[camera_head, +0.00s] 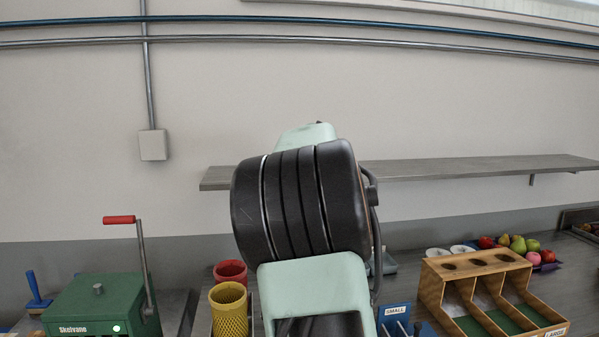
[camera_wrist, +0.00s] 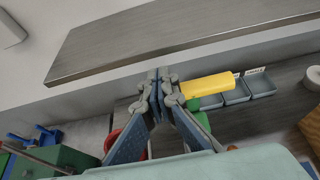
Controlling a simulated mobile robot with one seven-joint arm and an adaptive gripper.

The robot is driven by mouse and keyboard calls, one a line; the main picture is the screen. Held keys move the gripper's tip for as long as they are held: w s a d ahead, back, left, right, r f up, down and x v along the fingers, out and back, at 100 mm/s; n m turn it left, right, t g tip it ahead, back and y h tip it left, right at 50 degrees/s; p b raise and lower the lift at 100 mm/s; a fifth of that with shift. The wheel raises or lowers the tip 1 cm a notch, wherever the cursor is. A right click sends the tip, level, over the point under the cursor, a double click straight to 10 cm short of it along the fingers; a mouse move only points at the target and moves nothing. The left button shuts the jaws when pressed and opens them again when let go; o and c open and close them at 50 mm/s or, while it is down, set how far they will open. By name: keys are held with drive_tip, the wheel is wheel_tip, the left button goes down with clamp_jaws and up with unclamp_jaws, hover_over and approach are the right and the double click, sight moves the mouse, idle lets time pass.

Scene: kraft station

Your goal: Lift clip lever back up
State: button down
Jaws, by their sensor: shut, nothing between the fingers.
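I cannot make out a clip lever in either view. My gripper (camera_wrist: 159,76) is at the centre of the wrist view, its fingertips together with nothing between them. It points toward the wall below the shelf. In the head view my own arm hides the gripper and the middle of the bench. A yellow cylinder (camera_wrist: 208,87) and a green piece (camera_wrist: 199,119) show just right of the fingers in the wrist view. I cannot tell whether the fingers touch either.
A green Skelvano machine (camera_head: 95,306) with a red-handled crank (camera_head: 119,220) stands left. A red cup (camera_head: 231,271) and yellow mesh cup (camera_head: 229,312) stand beside my arm. A wooden sorter (camera_head: 485,262) and fruit (camera_head: 517,245) are right. A grey shelf (camera_head: 480,167) spans the wall.

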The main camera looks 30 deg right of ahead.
drive_tip(key=shift+w+f, duration=0.1)
drive_tip(key=shift+f, duration=0.4)
drive_tip(key=shift+r, duration=0.1)
drive_tip(key=shift+s+r, duration=0.1)
drive_tip(key=shift+s, duration=0.15)
drive_tip(key=v, duration=1.1)
drive_tip(key=shift+s+r, duration=0.2)
drive_tip(key=shift+r, duration=0.1)
drive_tip(key=shift+a, duration=0.2)
